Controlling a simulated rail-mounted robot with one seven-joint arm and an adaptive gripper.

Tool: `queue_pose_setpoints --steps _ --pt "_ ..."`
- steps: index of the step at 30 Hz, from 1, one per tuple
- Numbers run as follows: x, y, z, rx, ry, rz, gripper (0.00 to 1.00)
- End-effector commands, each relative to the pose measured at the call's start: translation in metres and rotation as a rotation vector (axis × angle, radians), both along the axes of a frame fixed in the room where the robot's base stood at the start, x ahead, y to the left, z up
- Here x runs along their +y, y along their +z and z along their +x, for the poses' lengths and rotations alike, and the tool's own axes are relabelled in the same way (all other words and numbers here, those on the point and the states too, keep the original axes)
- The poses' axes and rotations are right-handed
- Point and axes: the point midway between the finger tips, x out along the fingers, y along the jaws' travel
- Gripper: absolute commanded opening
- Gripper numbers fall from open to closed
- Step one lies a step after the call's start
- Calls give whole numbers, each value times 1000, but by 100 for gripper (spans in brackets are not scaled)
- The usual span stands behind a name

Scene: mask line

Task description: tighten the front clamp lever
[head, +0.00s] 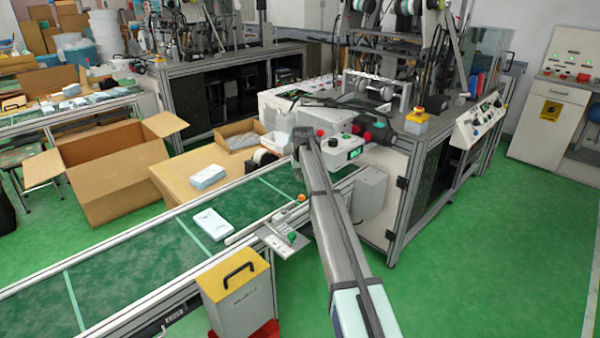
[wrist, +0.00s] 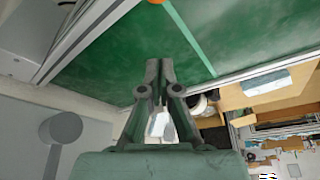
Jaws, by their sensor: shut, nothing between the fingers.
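In the head view, a small orange knob (head: 302,198) sits at the conveyor's near rail, and a green knob (head: 292,237) stands on a metal bracket (head: 272,240) beside that rail. A red ball knob (head: 320,133) shows at the machine end, by my arm. I cannot tell which of these belongs to the front clamp lever. In the wrist view, an orange knob (wrist: 155,2) is cut off by the top edge, beyond my fingertips. My gripper (wrist: 160,65) is shut and empty over the green belt, apart from that knob. My arm hides the gripper in the head view.
The green conveyor belt (head: 150,257) carries a white pack (head: 210,222). A yellow-topped bin (head: 236,285) stands before it. A control box with green display (head: 343,150) and a grey box (head: 369,193) are close to my arm. Green floor is clear at right.

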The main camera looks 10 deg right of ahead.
Motion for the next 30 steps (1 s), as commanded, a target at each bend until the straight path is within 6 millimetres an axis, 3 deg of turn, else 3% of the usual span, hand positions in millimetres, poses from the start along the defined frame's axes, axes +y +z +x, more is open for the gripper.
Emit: queue_pose_setpoints --steps 8,10,15,30 --pt "0 -52 20 2 0 0 0" --pt "0 -53 4 0 0 0 0" --pt "0 -57 -15 1 0 0 0" --pt "0 -59 -21 1 0 0 0"
